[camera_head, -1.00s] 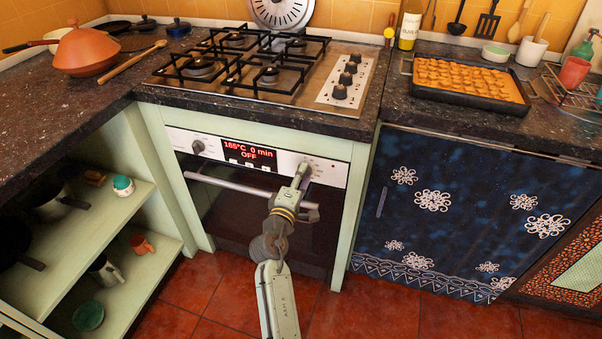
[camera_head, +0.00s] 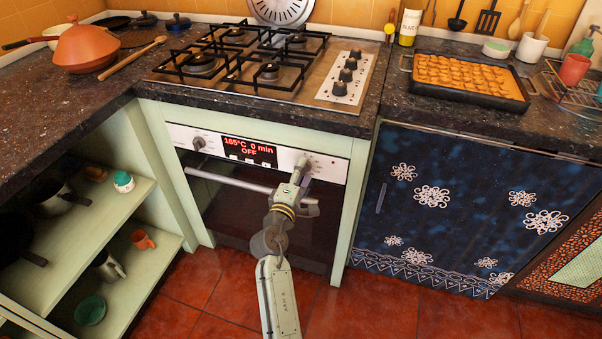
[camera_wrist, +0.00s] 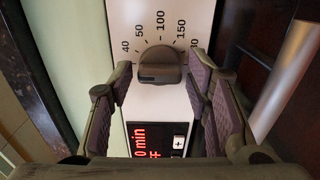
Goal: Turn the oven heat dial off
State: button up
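The oven heat dial (camera_wrist: 160,66) is a dark knob on the white panel, with temperature numbers around it in the wrist view. Its grip bar lies roughly across that picture. My gripper (camera_wrist: 160,82) is open, with one finger on each side of the dial and a visible gap to each. In the head view my gripper (camera_head: 301,172) is in front of the right part of the oven panel and mostly hides this dial. The oven display (camera_head: 249,152) reads 165°C, 0 min, OFF; part of the display also shows in the wrist view (camera_wrist: 158,140).
A second dial (camera_head: 199,144) is left of the display. The oven door handle (camera_head: 228,181) runs just below the panel, close to my gripper. The stove (camera_head: 250,65) and dark countertop (camera_head: 420,110) are above. Red floor tiles (camera_head: 215,285) are clear in front.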

jog(key=shift+o, duration=0.6)
jog(key=shift+s, duration=0.1)
jog(key=v, duration=1.1)
jog(key=shift+s+a, duration=0.2)
jog(key=shift+s, duration=0.15)
